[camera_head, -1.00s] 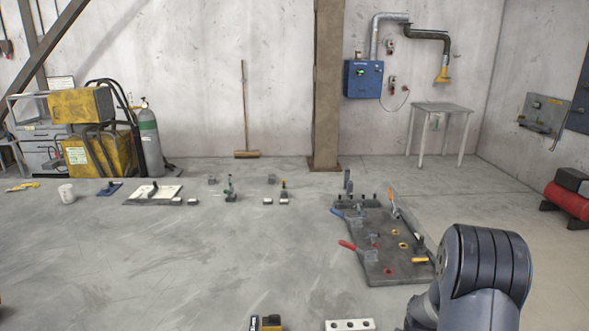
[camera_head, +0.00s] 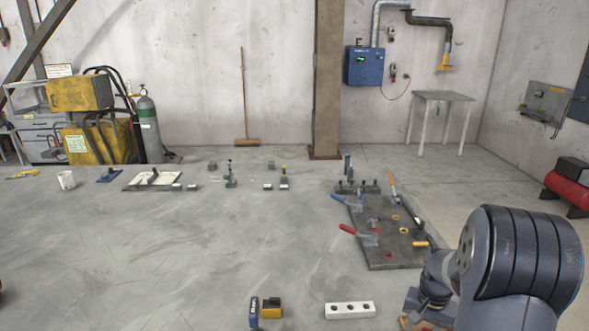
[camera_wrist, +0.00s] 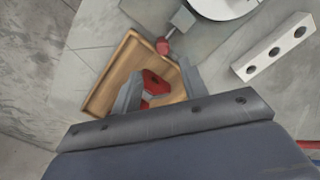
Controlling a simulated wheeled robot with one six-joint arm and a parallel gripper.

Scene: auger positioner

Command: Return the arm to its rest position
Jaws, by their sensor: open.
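In the wrist view, my gripper (camera_wrist: 160,84) is open, its two grey fingers pointing over a shallow wooden tray (camera_wrist: 103,78). A red part with a dark opening (camera_wrist: 155,84) shows between the fingers; it seems to lie in the tray, and the fingers do not look closed on it. A bit of the brown tray (camera_head: 416,322) shows beside the arm at the bottom edge.
A white block with holes (camera_head: 350,310) lies left of the arm; it also shows in the wrist view (camera_wrist: 273,48). A dark fixture plate (camera_head: 398,255) with red and blue clamp handles stands behind. The table's middle is clear.

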